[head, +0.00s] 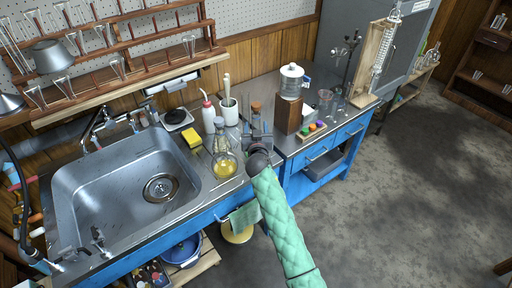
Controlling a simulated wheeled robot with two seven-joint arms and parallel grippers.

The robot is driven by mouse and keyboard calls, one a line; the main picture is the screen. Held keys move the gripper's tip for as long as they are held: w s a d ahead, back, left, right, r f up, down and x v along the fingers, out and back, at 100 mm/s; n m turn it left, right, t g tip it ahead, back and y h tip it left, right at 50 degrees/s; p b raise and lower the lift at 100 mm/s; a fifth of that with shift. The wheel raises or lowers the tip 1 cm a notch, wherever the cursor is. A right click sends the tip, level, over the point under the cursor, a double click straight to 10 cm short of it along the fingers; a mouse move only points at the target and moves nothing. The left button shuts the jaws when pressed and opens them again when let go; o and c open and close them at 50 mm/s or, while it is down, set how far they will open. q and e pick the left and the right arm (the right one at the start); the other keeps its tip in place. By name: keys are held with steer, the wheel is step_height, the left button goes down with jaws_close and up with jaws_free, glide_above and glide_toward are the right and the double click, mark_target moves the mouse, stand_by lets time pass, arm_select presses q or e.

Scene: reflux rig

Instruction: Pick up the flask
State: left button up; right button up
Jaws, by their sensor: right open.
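A clear glass flask (224,168) with yellow liquid in its base stands upright on the metal counter, just right of the sink. My right gripper (254,132) is at the end of the green-sleeved arm, over the counter to the right of the flask and apart from its body. It is open, and its fingers are small and dark here. A corked glass vessel (256,107) stands behind the gripper, its lower part largely hidden. My left gripper is not in view.
The sink (130,180) lies left of the flask. Behind it are a white squeeze bottle (208,115), a cup with a pestle (229,108) and a yellow sponge (191,138). A wooden block (288,115) under a clear jar (291,82) stands to the right.

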jaws_close()
steer(key=shift+r, duration=0.15)
stand_by(0.4)
